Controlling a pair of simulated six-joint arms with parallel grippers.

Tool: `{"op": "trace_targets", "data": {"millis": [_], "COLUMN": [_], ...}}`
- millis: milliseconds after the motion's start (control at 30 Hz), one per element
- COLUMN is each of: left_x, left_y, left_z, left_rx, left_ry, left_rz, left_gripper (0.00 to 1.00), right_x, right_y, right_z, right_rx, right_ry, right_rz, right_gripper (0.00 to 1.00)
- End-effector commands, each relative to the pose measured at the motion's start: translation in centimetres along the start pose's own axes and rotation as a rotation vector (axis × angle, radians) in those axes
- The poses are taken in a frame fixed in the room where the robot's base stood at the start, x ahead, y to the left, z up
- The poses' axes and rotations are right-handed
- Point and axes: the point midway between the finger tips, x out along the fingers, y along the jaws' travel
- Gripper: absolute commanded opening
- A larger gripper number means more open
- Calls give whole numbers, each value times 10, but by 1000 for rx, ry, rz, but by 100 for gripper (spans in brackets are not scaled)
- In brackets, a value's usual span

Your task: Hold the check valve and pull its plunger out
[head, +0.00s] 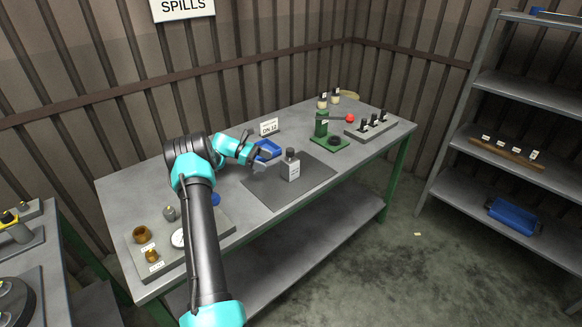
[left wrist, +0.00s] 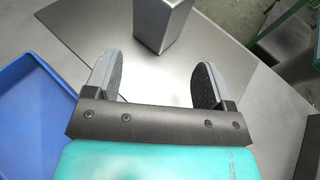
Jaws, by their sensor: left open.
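I cannot pick out the check valve or its plunger for certain; the small parts on the bench are too small to tell apart. My right gripper is not in view.
A blue tray (head: 268,149) lies close to the left gripper. A green press (head: 321,128) with a red knob and a rack of black-topped parts (head: 371,128) stand to the right. Brass parts (head: 141,234) sit at the left end. The mat's right part is clear.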

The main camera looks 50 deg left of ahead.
Motion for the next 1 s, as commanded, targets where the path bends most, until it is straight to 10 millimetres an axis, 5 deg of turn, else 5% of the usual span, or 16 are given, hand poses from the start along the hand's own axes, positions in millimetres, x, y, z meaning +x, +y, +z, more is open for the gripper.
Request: {"op": "trace_targets", "data": {"millis": [267,1000], "left_x": [12,92], "left_y": [0,0], "left_z": [1,0], "left_rx": [-1,-2], "left_ry": [-1,0], "left_rz": [-1,-1], "left_gripper": [77,77], "right_x": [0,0], "right_y": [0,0], "right_z": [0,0], "right_rx": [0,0], "right_ry": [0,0], "right_rz": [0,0], "right_gripper": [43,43]}}
